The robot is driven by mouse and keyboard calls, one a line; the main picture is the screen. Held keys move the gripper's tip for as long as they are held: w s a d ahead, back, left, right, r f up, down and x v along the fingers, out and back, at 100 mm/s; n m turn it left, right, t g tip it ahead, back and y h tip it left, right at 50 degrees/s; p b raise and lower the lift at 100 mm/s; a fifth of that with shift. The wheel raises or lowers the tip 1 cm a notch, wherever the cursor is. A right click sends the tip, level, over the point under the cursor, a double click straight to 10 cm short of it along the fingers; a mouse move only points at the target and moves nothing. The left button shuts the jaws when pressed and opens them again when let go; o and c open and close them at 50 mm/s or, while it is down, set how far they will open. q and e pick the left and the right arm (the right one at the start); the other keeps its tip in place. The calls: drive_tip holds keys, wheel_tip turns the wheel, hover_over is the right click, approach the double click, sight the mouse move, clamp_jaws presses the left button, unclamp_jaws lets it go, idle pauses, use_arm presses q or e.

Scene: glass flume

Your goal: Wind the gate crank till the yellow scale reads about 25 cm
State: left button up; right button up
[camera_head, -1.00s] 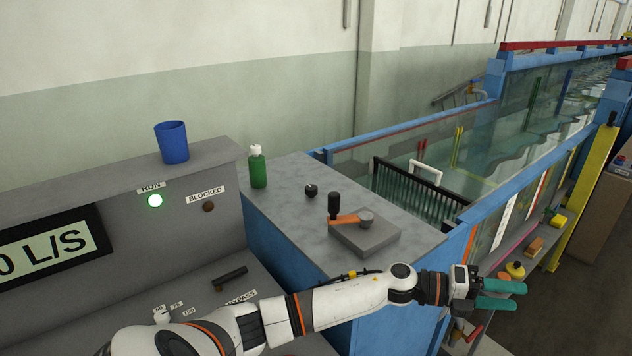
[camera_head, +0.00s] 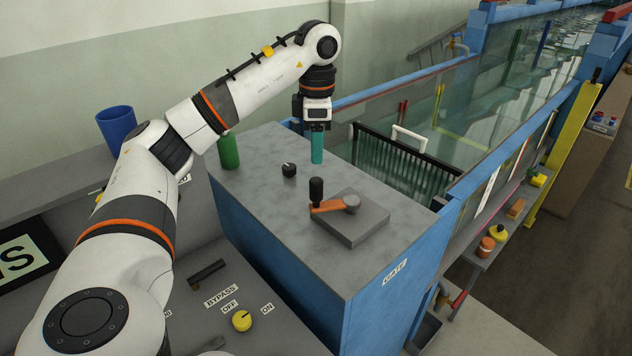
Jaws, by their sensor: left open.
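The gate crank has an orange arm (camera_head: 328,207) and an upright black handle (camera_head: 316,190) at its left end. It turns on a grey block (camera_head: 352,222) on the grey cabinet top (camera_head: 275,230). My left gripper (camera_head: 317,158) points down behind the crank handle, apart from it. It is open and empty; its teal fingers line up, so the gap is hidden. A thin yellow strip (camera_head: 437,106) shows at the flume glass, but I cannot tell if it is the scale, and no reading is legible. My right gripper is out of view.
A black knob (camera_head: 289,170) and a green bottle (camera_head: 229,152) stand on the cabinet top, left of the crank. A blue cup (camera_head: 116,124) is at the far left. The cabinet top's front is clear.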

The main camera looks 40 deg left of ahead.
sight(316, 180)
use_arm(q)
wheel_tip(316, 180, down, 4)
drive_tip(key=shift+r+b, duration=0.2)
drive_tip(key=shift+b, duration=0.2)
wheel_tip(316, 180, down, 5)
drive_tip(key=shift+a+f+p, duration=0.1)
drive_tip(key=shift+a+p, duration=0.05)
drive_tip(key=shift+p, duration=0.85)
drive_tip(key=shift+f, duration=0.65)
drive_tip(key=c, duration=1.1)
